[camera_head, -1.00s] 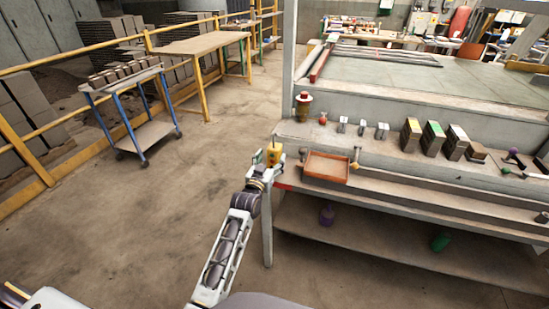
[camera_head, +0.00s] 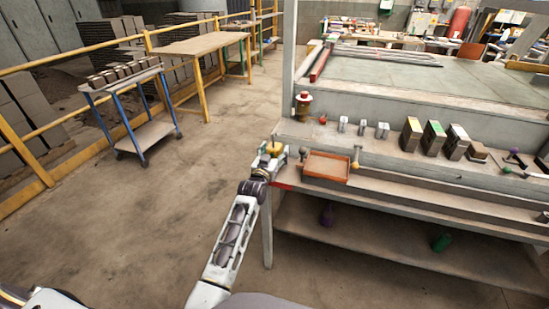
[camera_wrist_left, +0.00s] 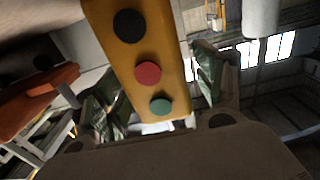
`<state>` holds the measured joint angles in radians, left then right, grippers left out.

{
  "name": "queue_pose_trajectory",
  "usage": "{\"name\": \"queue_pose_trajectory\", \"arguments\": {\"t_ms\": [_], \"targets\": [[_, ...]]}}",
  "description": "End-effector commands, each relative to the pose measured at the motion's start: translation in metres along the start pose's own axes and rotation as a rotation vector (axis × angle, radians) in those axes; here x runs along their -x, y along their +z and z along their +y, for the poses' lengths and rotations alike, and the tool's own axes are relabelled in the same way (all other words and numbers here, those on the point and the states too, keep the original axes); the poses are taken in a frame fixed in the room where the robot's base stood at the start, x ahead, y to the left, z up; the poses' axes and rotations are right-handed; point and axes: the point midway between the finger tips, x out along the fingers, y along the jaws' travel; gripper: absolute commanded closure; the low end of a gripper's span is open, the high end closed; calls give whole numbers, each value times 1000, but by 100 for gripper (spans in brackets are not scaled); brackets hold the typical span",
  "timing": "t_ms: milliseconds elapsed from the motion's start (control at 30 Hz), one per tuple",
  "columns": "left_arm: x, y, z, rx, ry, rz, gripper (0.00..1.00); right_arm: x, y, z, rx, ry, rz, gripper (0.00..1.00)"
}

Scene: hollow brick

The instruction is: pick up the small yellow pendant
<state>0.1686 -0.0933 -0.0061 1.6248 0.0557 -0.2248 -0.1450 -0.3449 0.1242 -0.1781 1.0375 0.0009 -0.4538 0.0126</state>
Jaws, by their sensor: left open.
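The small yellow pendant (camera_head: 274,147) is at the left end of the bench, just above my left gripper (camera_head: 271,155); its lower part is hidden by the gripper. In the left wrist view the pendant (camera_wrist_left: 148,55) is a yellow box with black, red and green buttons. It stands between the two fingers of my left gripper (camera_wrist_left: 157,92), which are open on either side of it. I cannot tell whether a finger touches it. My right gripper is not in view.
Several bricks and small metal parts line the bench (camera_head: 400,190). A blue-framed trolley (camera_head: 146,132) stands at left, with open floor between.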

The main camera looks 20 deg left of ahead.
Motion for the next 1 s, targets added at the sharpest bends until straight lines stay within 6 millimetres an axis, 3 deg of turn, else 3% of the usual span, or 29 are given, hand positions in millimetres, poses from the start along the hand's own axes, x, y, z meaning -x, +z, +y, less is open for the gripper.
{"name": "queue_pose_trajectory", "arguments": {"t_ms": [433,900,1000], "targets": [[0,0,0,0,0,0,30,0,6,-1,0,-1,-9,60],[0,0,0,0,0,-1,90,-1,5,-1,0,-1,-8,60],[0,-1,0,0,0,2,91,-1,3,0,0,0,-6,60]]}}
